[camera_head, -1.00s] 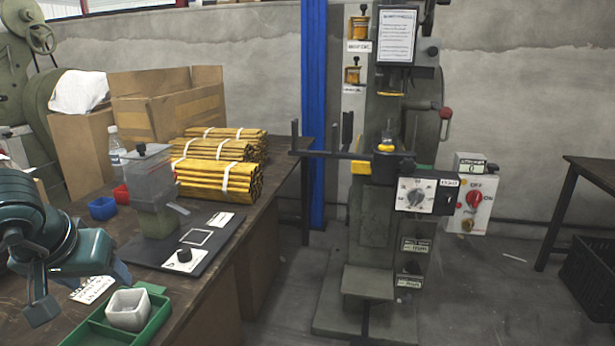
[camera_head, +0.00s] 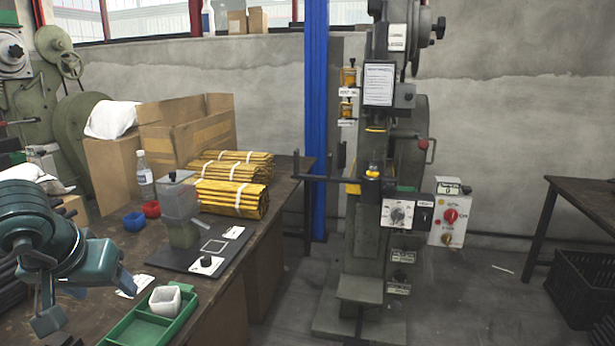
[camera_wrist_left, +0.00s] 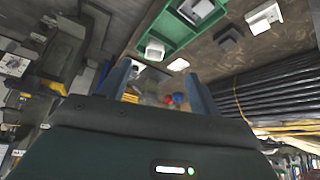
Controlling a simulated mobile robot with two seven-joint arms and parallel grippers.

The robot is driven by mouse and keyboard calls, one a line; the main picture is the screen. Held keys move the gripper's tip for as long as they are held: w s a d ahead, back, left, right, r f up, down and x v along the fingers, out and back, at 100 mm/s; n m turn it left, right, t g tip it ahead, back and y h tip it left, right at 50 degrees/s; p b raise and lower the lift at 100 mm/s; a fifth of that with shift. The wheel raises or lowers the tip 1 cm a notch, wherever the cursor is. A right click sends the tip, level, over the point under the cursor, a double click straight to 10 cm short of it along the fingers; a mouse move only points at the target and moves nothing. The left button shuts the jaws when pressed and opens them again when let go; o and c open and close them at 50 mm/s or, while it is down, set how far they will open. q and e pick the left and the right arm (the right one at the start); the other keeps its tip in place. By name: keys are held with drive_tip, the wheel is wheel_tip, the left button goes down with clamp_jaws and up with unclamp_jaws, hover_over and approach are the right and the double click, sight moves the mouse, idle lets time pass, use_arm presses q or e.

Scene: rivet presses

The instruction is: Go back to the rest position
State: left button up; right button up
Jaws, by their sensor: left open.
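My left gripper (camera_head: 88,302) comes in from the left over the workbench, its two fingers spread and pointing down and forward. In the left wrist view (camera_wrist_left: 158,86) the fingers are apart with nothing between them. The green tray (camera_head: 118,334) with a whitish cup (camera_head: 165,301) is just right of the gripper in the head view; it also shows at the top of the wrist view (camera_wrist_left: 182,32). My right gripper is in neither view.
A rivet press (camera_head: 365,240) stands right of the bench. The floor (camera_head: 470,310) beyond is mostly clear.

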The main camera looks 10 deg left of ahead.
use_arm(q)
drive_tip(key=s+d+f+n+g+h+p, duration=0.1)
drive_tip(key=d+f+n+h+p, duration=0.1)
drive_tip(key=d+h, duration=0.45)
drive_tip(key=s+d+f+n+g+h+p, duration=0.1)
drive_tip(key=d+f+n+g+h+p, duration=0.15)
drive_tip(key=d, duration=0.65)
drive_tip(key=w+d+r+n+t+h+p, duration=0.1)
drive_tip(key=d+r+n+t+h+p, duration=0.75)
drive_tip(key=n, duration=1.55)
wheel_tip(320, 180, down, 6)
drive_tip(key=w+a+n+t+y+p, duration=0.25)
drive_tip(key=n+t+y, duration=0.4)
drive_tip(key=n, duration=1.45)
drive_tip(key=s+d+f+n+g+y+p, duration=0.1)
drive_tip(key=s+f+n+g+y, duration=0.4)
drive_tip(key=s+f+n, duration=0.6)
wheel_tip(320, 180, down, 3)
drive_tip(key=n+g, duration=0.1)
drive_tip(key=n, duration=0.4)
drive_tip(key=shift+s+f+g+y+p, duration=0.15)
drive_tip(key=shift+g+y+p, duration=0.2)
drive_tip(key=shift+y+p, duration=0.05)
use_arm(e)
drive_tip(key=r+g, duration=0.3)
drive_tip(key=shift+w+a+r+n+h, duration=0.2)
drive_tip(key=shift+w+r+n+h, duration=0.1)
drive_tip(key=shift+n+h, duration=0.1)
